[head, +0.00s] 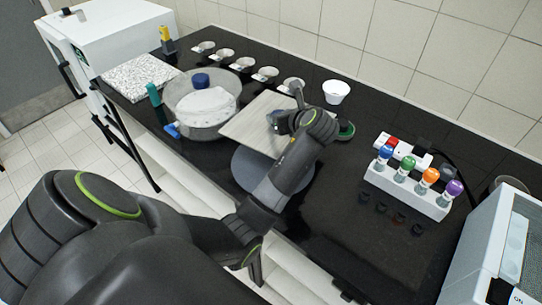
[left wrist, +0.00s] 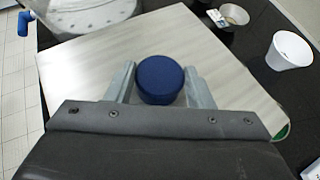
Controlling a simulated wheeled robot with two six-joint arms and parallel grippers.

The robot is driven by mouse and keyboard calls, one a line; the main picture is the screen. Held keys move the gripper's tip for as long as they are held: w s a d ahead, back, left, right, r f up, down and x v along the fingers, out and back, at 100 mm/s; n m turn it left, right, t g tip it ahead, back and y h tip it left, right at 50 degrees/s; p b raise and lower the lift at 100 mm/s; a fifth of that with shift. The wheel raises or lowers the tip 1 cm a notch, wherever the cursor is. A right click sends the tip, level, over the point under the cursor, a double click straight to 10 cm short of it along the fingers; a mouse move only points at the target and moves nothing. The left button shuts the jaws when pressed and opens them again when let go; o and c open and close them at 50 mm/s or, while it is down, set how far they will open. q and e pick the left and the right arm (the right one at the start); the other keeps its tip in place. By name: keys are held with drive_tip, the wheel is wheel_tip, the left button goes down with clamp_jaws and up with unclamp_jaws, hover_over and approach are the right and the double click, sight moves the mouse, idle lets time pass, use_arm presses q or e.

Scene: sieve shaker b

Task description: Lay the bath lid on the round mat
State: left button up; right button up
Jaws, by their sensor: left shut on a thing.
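The bath lid is a square, pale wood-grained plate (head: 262,112) with a round blue knob (left wrist: 160,80). My left gripper (head: 285,122) is over the plate's middle. In the left wrist view its fingers (left wrist: 160,88) are on both sides of the knob, shut on it. The round mat (head: 250,172) is grey-blue on the black bench, and the lid covers its far part. I cannot tell whether the lid touches the mat. The clear round bath (head: 190,122) stands uncovered left of the lid, with white material inside. My right gripper is out of view.
A white cup (head: 336,91) and several small dishes (head: 266,73) line the back. A green round thing (head: 346,131) is by the lid's right edge. A rack (head: 406,190) of colour-capped bottles stands right. A speckled slab (head: 140,75) lies left.

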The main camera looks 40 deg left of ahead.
sight(282, 140)
use_arm(q)
drive_tip(key=shift+s+d+f+m+t+h, duration=0.1)
drive_tip(key=shift+s+d+m+t+h, duration=0.05)
drive_tip(key=shift+s+d+m+t, duration=0.3)
drive_tip(key=shift+s+d+f+m+t+h, duration=0.15)
drive_tip(key=shift+s+d, duration=0.1)
drive_tip(key=shift+s, duration=0.3)
drive_tip(key=shift+s+d+f, duration=0.2)
wheel_tip(282, 140, down, 6)
drive_tip(key=shift+w+a+r+p, duration=0.1)
drive_tip(key=shift+a+r+p, duration=0.1)
drive_tip(key=shift+p, duration=0.1)
drive_tip(key=shift+f, duration=2.15)
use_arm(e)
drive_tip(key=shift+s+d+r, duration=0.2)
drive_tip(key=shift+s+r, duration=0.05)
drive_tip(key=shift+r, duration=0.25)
use_arm(q)
drive_tip(key=shift+d, duration=0.1)
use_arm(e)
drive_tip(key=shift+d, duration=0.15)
use_arm(q)
drive_tip(key=o, duration=1.3)
drive_tip(key=shift+f, duration=0.1)
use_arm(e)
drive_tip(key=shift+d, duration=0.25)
